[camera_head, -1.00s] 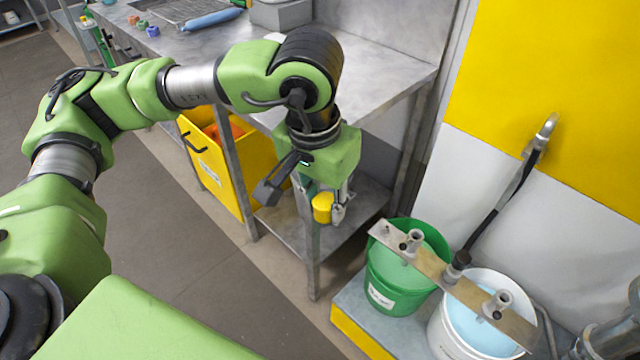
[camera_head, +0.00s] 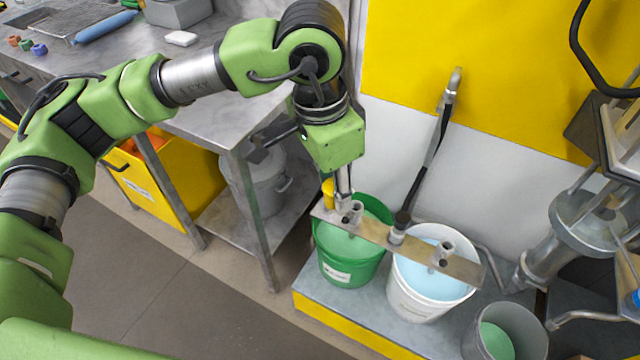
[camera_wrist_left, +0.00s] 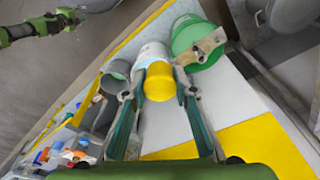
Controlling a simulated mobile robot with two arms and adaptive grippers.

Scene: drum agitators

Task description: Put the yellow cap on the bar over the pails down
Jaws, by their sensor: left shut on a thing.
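The yellow cap (camera_head: 328,192) is between the fingers of my left gripper (camera_head: 343,190), beside the bar's left end in the head view. In the left wrist view the same cap (camera_wrist_left: 158,82) sits between the two fingertips, and the gripper is shut on it. The bar (camera_head: 375,232) lies across the green pail (camera_head: 347,272) and the white pail (camera_head: 415,302), with several short posts on it. The cap looks close to the bar's left end, but I cannot tell how high above it is. Part of the cap is hidden by the gripper. My right gripper is too small to judge in the wrist view.
The pails stand on a low grey platform (camera_head: 345,312) with a yellow edge. A grey pail (camera_head: 510,325) and steel machinery (camera_head: 585,225) are at right. A steel table (camera_head: 215,115) and yellow bin (camera_head: 165,200) are at left. A hose hangs on the wall.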

